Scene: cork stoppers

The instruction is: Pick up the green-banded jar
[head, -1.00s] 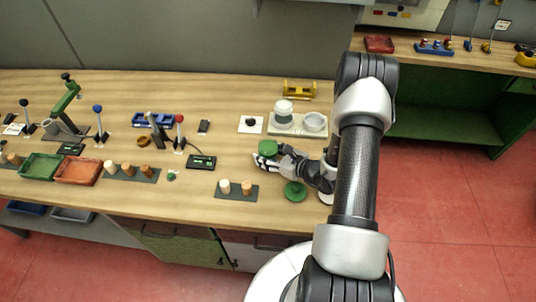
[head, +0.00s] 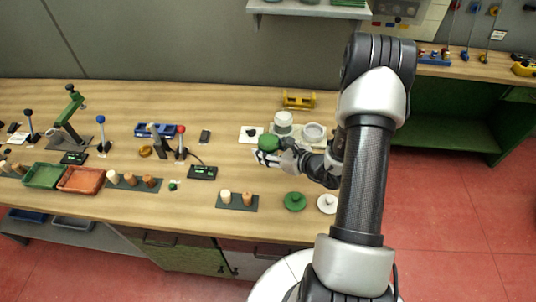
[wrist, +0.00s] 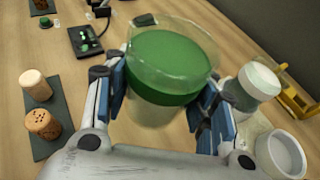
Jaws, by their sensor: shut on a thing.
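The green-banded jar (wrist: 172,68) is clear-walled with a wide green band and fills the upper middle of the wrist view. My gripper (wrist: 163,98) is shut on it, with blue-padded fingers on both sides of it. In the head view the jar shows as a green shape (head: 269,142) at the fingertips of my gripper (head: 268,154). It appears held above the bench, in front of the white square with a black knob. Its underside is hidden.
A white-banded jar (wrist: 255,82) and an empty white cup (wrist: 281,154) stand close to the right on a pale tray. A dark strip with cork stoppers (head: 237,208), a green lid (head: 294,201) and a white lid (head: 327,204) lie nearer the bench front.

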